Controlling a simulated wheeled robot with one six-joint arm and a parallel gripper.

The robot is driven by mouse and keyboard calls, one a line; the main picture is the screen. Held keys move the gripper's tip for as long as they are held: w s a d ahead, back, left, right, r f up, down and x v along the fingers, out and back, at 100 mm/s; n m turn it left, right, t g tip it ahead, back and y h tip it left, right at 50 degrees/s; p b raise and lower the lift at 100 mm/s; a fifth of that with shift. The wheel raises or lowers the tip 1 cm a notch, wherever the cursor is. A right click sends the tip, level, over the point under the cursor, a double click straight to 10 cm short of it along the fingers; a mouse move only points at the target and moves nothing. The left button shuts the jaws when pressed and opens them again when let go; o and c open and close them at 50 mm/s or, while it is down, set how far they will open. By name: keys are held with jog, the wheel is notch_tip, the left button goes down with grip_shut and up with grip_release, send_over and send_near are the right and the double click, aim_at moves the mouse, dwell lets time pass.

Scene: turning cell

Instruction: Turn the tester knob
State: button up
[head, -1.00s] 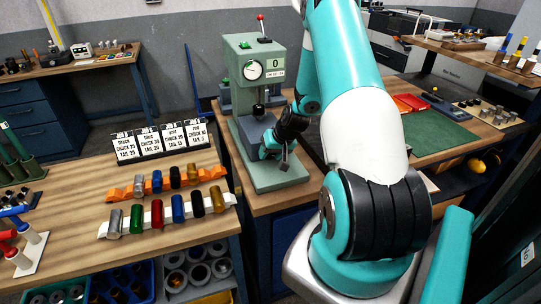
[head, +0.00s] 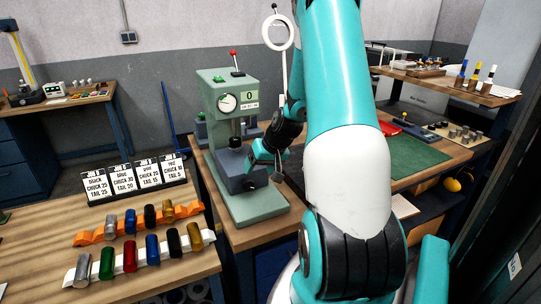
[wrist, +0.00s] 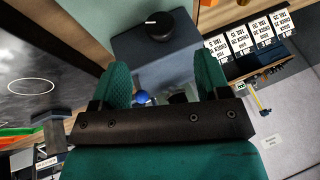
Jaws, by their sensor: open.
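The tester (head: 215,98) is a pale green machine with a round dial, a display reading 0 and a red-tipped lever, standing on the bench in the head view. A blue-grey block (head: 236,172) sits on its base. In the wrist view a black round knob (wrist: 152,32) with a short white mark sits on the blue-grey block, beyond my fingertips. My gripper (wrist: 162,68) is open, with its two green fingers apart and short of the knob, not touching it. In the head view my gripper (head: 277,172) is just right of the block; the knob is not clear there.
Signs (head: 134,180) and two racks of coloured cylinders (head: 140,250) occupy the left table. A green mat (head: 415,160) and a red tray (head: 395,127) lie right of the tester. A small blue ball (wrist: 142,97) shows between my fingers.

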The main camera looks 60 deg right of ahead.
jog(key=b+v, duration=0.1)
jog(key=v, duration=0.7)
dwell(0.5)
